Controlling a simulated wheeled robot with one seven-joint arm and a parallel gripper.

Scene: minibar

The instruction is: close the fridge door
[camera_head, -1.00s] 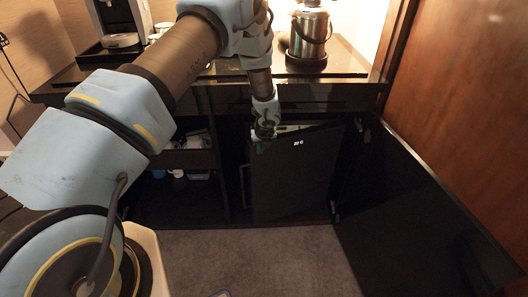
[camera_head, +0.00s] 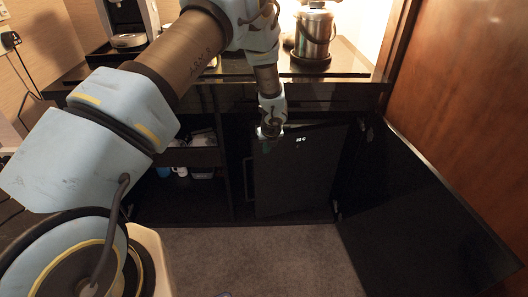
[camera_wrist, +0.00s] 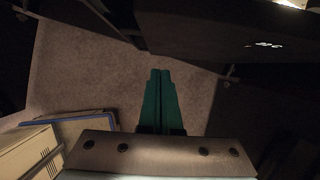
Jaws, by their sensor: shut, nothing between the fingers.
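The black fridge door (camera_head: 300,178) is in the low cabinet, with a small lit display near its top. My gripper (camera_head: 268,143) is at the door's upper left corner in the head view. Its green fingers (camera_wrist: 160,72) are together and empty, pointing toward the door's lower edge over the carpet. I cannot tell whether they touch the door.
A black cabinet door panel (camera_head: 425,225) stands wide open at the right, beside a brown wooden wall (camera_head: 465,90). Open shelves with cups (camera_head: 181,171) are left of the fridge. A steel kettle (camera_head: 313,38) stands on the counter above.

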